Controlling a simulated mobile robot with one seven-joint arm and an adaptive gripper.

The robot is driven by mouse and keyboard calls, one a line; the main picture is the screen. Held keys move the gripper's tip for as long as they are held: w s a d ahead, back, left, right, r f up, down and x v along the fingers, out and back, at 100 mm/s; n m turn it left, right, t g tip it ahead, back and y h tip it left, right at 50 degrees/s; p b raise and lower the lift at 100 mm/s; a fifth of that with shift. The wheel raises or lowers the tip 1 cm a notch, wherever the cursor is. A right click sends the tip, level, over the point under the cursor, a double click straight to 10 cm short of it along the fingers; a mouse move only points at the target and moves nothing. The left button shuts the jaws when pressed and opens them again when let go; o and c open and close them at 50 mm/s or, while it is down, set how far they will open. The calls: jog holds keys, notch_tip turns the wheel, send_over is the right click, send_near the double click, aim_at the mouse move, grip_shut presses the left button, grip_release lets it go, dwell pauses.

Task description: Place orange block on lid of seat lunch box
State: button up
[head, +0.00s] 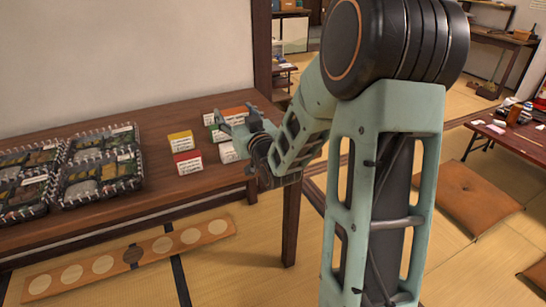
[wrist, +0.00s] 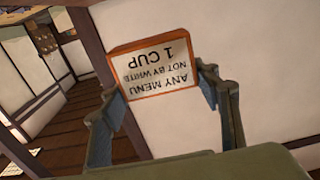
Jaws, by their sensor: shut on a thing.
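My gripper (wrist: 162,88) is shut on the orange block (wrist: 155,72), one finger at each side. The block's white label reads "ANY MENU" and "1 CUP" upside down in the wrist view. In the head view my gripper (head: 236,119) is over the right end of the wooden table, and the orange block (head: 235,111) shows between its fingers. The wrist view shows wall and floor behind the block. Packed lunch boxes with clear lids (head: 100,168) stand on the table at the left. I cannot tell which one is the seat lunch box.
A yellow block (head: 180,141), a red block (head: 187,162) and other labelled blocks stand on the wooden table (head: 165,197) near my gripper. A board with round discs (head: 130,257) lies on the tatami. A low table (head: 510,140) with small items and brown cushions (head: 467,195) are at the right.

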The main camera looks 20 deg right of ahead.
dwell(0.3)
jog(key=w+d+f+b, duration=0.1)
jog(key=d+f, duration=0.2)
jog(key=d, duration=0.1)
jog(key=w+d+f+b, duration=0.1)
jog(key=d+f, duration=0.2)
jog(key=d, duration=0.1)
jog(key=w+d+f+b, duration=0.1)
jog(key=w+d+f, duration=0.1)
jog(key=d+f, duration=0.1)
jog(key=shift+w+d+f, duration=0.1)
jog(key=shift+d+f, duration=0.05)
jog(key=shift+d, duration=0.75)
jog(key=shift+d+f, duration=0.15)
jog(key=shift+f, duration=0.15)
jog(key=shift+w+d+f+b, duration=0.1)
jog(key=shift+d+f+b, duration=0.05)
jog(key=shift+f+b, duration=1.1)
jog(key=shift+f, duration=0.2)
jog(key=shift+f, duration=0.3)
jog(key=o, duration=1.1)
jog(key=shift+r, duration=0.1)
